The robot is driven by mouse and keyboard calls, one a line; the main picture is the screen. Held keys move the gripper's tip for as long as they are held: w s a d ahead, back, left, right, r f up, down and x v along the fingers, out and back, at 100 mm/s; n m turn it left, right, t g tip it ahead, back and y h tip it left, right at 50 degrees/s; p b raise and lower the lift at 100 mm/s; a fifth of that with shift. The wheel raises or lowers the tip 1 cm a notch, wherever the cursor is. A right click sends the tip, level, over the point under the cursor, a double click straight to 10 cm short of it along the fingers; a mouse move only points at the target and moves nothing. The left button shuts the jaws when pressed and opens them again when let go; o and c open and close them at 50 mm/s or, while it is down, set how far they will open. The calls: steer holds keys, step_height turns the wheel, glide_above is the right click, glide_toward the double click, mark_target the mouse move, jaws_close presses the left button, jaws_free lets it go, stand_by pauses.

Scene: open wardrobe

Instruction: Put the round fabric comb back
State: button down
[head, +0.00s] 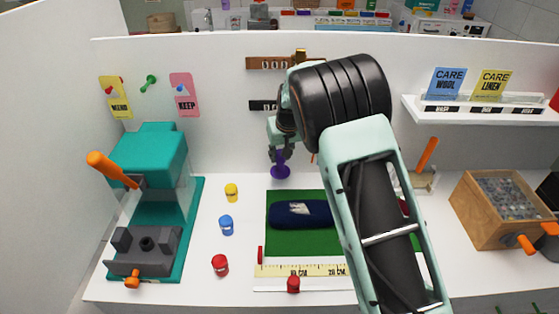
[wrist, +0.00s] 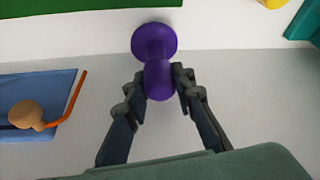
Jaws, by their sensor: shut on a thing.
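My gripper (head: 280,156) points down near the back wall, behind the green mat. In the wrist view, my gripper (wrist: 159,78) has its two fingers closed on the rounded knob of a purple piece with a flat round disc, apparently the round fabric comb (wrist: 155,38). In the head view the purple comb (head: 280,173) shows below the fingertips, at the back of the white worktop. No teeth are visible on it. I cannot tell whether its disc touches the worktop or hangs just above.
A dark blue roll (head: 300,214) lies on the green mat (head: 285,247). Yellow (head: 231,192), blue (head: 226,225) and red (head: 220,264) pots stand left of it. A teal machine (head: 157,160) is farther left. A blue panel (wrist: 60,88) with a beige knob appears beside my gripper.

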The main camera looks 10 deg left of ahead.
mark_target(280, 161)
steer(key=shift+w+a+f, duration=0.1)
steer(key=shift+w+f, duration=0.1)
steer(key=shift+f, duration=0.1)
steer(key=shift+w+a+f, duration=0.1)
steer(key=shift+f, duration=1.7)
steer(key=c, duration=1.6)
jaws_free()
steer(key=shift+r, duration=0.4)
steer(key=b+v, duration=0.1)
steer(key=v, duration=1)
steer(key=shift+r, duration=0.25)
